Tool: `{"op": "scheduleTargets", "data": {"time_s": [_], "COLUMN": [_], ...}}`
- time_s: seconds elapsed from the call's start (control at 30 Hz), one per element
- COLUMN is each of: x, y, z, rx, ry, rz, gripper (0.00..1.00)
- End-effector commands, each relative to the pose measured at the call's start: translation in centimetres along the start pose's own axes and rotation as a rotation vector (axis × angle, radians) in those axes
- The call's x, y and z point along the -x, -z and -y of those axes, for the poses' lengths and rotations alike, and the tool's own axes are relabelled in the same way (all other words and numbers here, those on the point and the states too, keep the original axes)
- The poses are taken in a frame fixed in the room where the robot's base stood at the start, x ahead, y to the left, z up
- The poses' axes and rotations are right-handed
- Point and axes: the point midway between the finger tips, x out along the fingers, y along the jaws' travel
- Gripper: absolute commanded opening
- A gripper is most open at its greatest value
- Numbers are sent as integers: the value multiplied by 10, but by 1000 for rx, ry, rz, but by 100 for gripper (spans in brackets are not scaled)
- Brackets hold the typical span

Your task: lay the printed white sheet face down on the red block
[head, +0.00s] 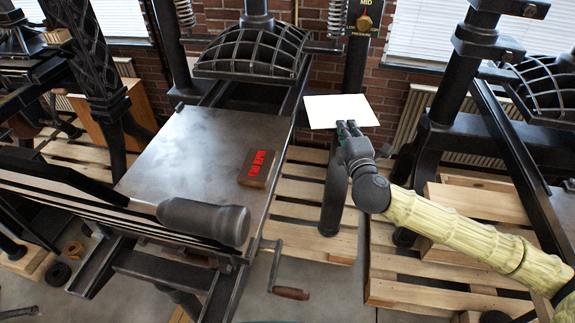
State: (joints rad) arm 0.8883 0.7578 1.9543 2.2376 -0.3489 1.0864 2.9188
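The white sheet (338,111) is held out flat in the air, right of the press bed and in front of the brick wall. Its upward side looks blank; its underside is hidden. My gripper (348,127) is shut on the sheet's near edge. The red block (258,168) is a small brown block with red raised lettering on top. It lies on the right part of the grey metal press bed (190,150), left of and below my gripper, with nothing on it.
The press's dark ribbed platen (255,52) stands behind the bed. A thick grey handle (203,221) sticks out at the bed's near side, and a crank (290,293) hangs below. Wooden pallets (315,195) lie on the floor. Another press (535,90) stands at right.

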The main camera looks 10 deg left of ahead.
Motion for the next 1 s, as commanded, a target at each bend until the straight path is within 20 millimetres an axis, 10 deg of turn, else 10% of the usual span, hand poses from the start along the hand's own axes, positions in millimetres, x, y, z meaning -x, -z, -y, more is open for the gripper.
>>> {"op": "scheduleTargets", "data": {"time_s": [0.5, 1.0], "x": [-16, 20], "y": [123, 164], "z": [52, 61], "rx": [1, 3], "ry": [-2, -4], "rz": [-655, -1133], "gripper": [0, 0]}}
